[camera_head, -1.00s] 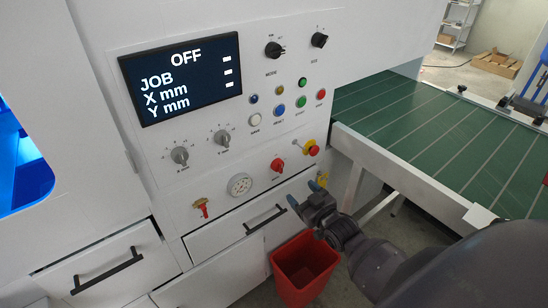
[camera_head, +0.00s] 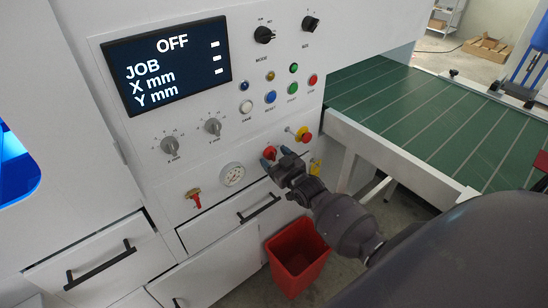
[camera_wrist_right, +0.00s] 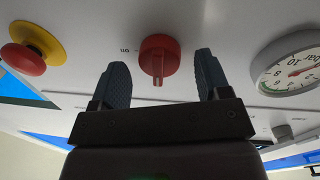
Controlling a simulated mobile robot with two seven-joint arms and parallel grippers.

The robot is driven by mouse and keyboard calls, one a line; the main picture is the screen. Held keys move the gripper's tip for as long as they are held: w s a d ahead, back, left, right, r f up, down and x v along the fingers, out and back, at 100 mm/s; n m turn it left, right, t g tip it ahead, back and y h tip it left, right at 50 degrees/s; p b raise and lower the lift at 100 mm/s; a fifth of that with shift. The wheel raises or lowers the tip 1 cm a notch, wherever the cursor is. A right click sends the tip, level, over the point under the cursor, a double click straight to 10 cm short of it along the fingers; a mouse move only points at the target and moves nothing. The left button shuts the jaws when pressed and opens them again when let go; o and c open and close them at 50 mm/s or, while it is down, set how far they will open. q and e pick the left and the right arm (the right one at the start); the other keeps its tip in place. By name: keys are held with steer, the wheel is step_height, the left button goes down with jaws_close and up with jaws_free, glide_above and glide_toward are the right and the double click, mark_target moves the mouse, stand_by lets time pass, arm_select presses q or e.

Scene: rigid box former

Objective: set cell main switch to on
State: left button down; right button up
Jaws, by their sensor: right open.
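The main switch is a red rotary knob (camera_wrist_right: 159,57) on the white panel, and in the right wrist view a label beside it reads "on". In the head view the knob (camera_head: 269,152) is partly hidden behind my right gripper. My right gripper (camera_head: 276,157) is open in front of it. In the wrist view its two dark fingers (camera_wrist_right: 160,80) stand on either side of the knob with gaps. I cannot tell whether the fingertips reach its depth. The display (camera_head: 166,67) reads OFF. My left gripper is not in view.
A red emergency button on a yellow base (camera_head: 303,136) sits right of the knob, and a pressure gauge (camera_head: 231,175) left of it. A red-handled valve (camera_head: 194,198) is farther left. Drawers and a red bin (camera_head: 297,256) are below; a green conveyor (camera_head: 420,115) is at right.

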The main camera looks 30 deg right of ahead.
steer(key=shift+w, duration=0.4)
steer(key=c, duration=0.7)
steer(key=shift+c, duration=1.1)
